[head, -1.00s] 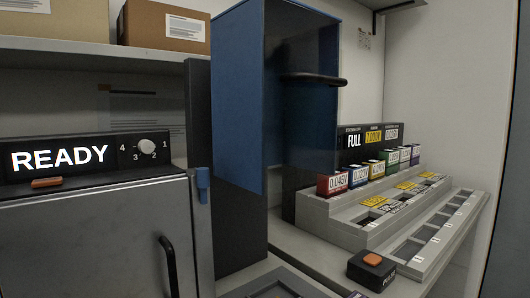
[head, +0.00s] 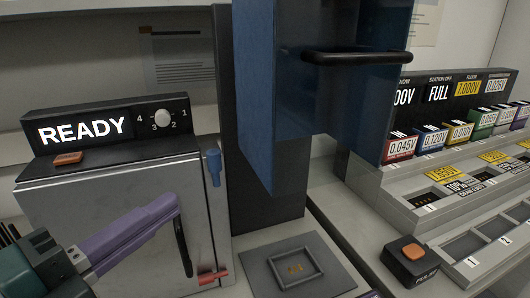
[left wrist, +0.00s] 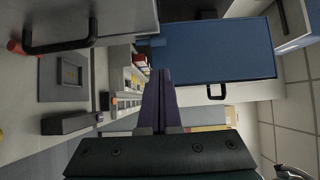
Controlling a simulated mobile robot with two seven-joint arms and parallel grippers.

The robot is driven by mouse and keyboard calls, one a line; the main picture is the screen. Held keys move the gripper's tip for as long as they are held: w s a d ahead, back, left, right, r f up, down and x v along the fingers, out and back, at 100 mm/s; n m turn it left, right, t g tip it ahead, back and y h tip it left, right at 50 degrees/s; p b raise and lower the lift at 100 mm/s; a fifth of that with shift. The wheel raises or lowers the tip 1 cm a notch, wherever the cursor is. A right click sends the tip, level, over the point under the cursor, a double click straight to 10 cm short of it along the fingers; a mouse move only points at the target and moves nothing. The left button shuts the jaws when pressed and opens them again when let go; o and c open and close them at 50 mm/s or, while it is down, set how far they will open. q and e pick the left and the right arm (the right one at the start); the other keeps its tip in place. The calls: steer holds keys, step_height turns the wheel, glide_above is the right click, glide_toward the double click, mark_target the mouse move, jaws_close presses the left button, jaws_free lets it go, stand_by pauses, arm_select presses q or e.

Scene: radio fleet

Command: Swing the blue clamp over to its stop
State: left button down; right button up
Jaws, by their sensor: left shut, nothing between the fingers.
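The blue clamp (head: 213,166) is a small upright lever on the right edge of a grey cabinet (head: 110,225), near its top corner. In the left wrist view a small blue piece that looks like the clamp (left wrist: 151,42) is just beyond the fingertips. My left gripper (head: 172,203), with purple fingers, is shut and empty. It shows in front of the cabinet door, left of and lower than the clamp, and also in the left wrist view (left wrist: 160,72). I see no contact with the clamp. Its stop cannot be made out. My right gripper is out of view.
A black door handle (head: 183,245) is close behind the left fingertips. A red clamp (head: 213,277) sits low on the same edge. A large blue panel (head: 258,95) hangs to the right. A framed pad (head: 297,267) and a black button box (head: 410,260) stand in front.

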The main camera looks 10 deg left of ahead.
mark_target(219, 172)
arm_select(q)
steer(key=x, duration=1)
steer(key=shift+d, duration=0.1)
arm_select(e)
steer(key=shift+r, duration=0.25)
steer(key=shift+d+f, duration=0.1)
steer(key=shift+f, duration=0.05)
